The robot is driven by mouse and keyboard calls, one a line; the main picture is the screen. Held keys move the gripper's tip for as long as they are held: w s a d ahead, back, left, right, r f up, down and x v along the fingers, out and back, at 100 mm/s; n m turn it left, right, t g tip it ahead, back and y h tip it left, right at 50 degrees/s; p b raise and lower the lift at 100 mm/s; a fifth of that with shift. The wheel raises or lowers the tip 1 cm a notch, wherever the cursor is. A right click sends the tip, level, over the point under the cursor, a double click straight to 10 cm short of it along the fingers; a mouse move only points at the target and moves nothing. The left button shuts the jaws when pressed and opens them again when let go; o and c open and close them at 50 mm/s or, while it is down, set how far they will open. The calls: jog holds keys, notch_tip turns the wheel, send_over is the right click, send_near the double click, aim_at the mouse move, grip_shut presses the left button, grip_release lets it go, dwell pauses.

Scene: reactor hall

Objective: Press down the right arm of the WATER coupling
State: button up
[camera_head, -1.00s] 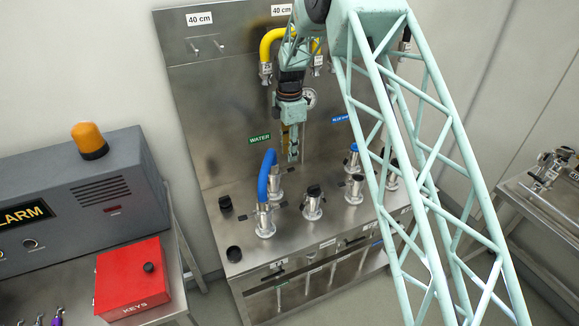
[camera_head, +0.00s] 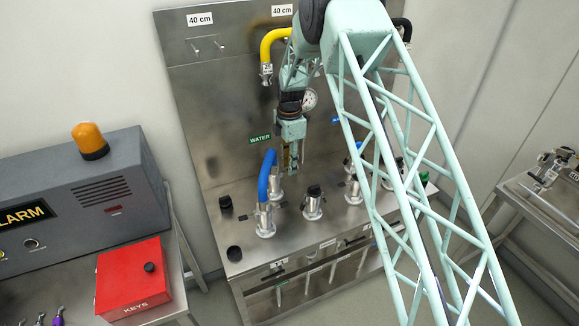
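The green WATER label (camera_head: 259,139) is on the steel back panel. Below it a blue hose (camera_head: 266,175) arches up from a metal coupling (camera_head: 265,222) at the front left of the bench. Another metal coupling (camera_head: 275,188) stands behind, near the hose's far side. My gripper (camera_head: 290,168) points down just right of the hose, above and slightly right of the rear coupling. Its fingers look close together, but their gap is too small to judge. The coupling's right arm is hard to make out beneath the fingertips, and contact cannot be told.
A black-capped coupling (camera_head: 313,204) stands to the right, with more partly hidden behind my arm. A yellow hose (camera_head: 273,42) and a gauge (camera_head: 310,98) are on the back panel. A red KEYS box (camera_head: 132,277) and grey alarm box (camera_head: 75,195) are at left.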

jog(key=shift+f, duration=0.3)
jog(key=c, duration=0.8)
jog(key=shift+c, duration=0.2)
